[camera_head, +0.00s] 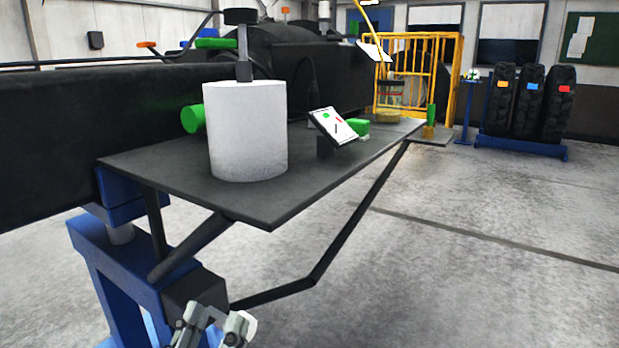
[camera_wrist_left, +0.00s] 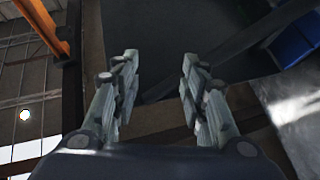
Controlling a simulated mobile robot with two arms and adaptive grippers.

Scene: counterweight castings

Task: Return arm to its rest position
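My left gripper (camera_head: 217,322) shows at the bottom edge of the head view, below the front edge of a dark shelf. Its two grey fingers stand apart, and in the left wrist view the gap between the fingertips (camera_wrist_left: 160,68) is empty. The gripper is open and holds nothing. Most of my left arm is outside the head view. My right gripper is in neither view.
The dark shelf (camera_head: 300,190) carries a pale cylinder (camera_head: 247,135), a tilted tablet (camera_head: 333,126) and a green block (camera_head: 358,127). A blue stand (camera_head: 105,265) and dark braces are close to my left gripper. Open concrete floor (camera_head: 480,270) lies right.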

